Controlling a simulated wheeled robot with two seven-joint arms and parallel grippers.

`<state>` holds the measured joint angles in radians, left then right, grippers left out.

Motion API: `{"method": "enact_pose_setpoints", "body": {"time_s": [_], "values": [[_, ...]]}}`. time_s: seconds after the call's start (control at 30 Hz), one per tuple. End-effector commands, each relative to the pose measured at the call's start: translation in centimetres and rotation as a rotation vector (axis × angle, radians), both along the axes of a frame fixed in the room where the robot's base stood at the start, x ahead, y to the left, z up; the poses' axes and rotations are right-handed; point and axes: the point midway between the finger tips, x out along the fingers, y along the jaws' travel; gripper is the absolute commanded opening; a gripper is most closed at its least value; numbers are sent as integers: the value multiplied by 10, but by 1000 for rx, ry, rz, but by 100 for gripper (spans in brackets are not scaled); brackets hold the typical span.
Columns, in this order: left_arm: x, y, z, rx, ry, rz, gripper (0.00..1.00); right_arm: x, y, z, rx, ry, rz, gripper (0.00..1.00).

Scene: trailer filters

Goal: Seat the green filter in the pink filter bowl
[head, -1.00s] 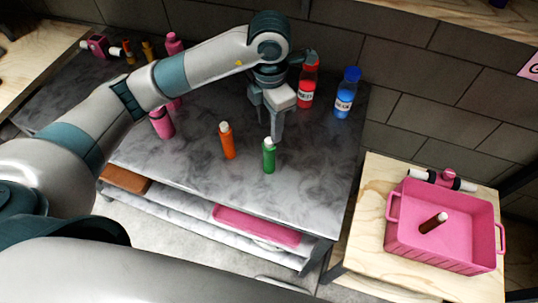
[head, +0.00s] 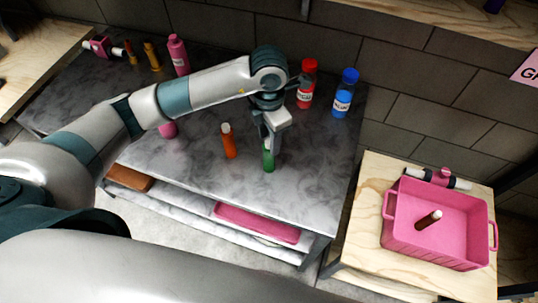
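The green filter (head: 268,160) stands upright on the dark marbled table, near its front right. My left gripper (head: 269,140) points down over the filter's top, which its fingers partly cover. I cannot tell whether the fingers are closed on it. A pink cylinder (head: 168,130), possibly the pink filter bowl, stands left of centre, mostly hidden by my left arm. A tall pink bottle-shaped piece (head: 178,57) stands at the back. My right gripper is not in view.
An orange filter (head: 228,141) stands close left of the green one. Red (head: 306,88) and blue (head: 343,95) bottles stand behind to the right. A pink tub (head: 458,228) holding a brown filter (head: 429,219) sits on the wooden table, beside a pink pipe fitting (head: 440,177).

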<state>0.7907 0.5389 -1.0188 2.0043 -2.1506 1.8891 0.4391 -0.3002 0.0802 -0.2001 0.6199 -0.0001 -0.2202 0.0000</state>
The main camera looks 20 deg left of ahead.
Motion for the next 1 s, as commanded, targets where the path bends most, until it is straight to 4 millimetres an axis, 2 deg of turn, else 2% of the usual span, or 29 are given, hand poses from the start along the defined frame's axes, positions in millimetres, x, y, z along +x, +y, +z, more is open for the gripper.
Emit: {"method": "enact_pose_setpoints", "body": {"time_s": [0.03, 0.07, 0.2, 0.23, 0.67, 0.87, 1.0], "values": [[0, 0, 0, 0, 0, 0, 40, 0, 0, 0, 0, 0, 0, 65], [0, 0, 0, 0, 0, 0, 35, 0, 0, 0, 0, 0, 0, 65], [0, 0, 0, 0, 0, 0, 2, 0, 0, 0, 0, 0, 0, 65], [0, 0, 0, 0, 0, 0, 0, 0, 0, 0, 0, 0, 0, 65], [1, 0, 4, 0, -1, 1, 0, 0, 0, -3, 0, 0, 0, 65], [1, 0, 20, -1, -4, -1, 0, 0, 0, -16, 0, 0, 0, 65], [1, -3, 41, -2, -6, -3, 0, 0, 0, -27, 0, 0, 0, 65]]}}
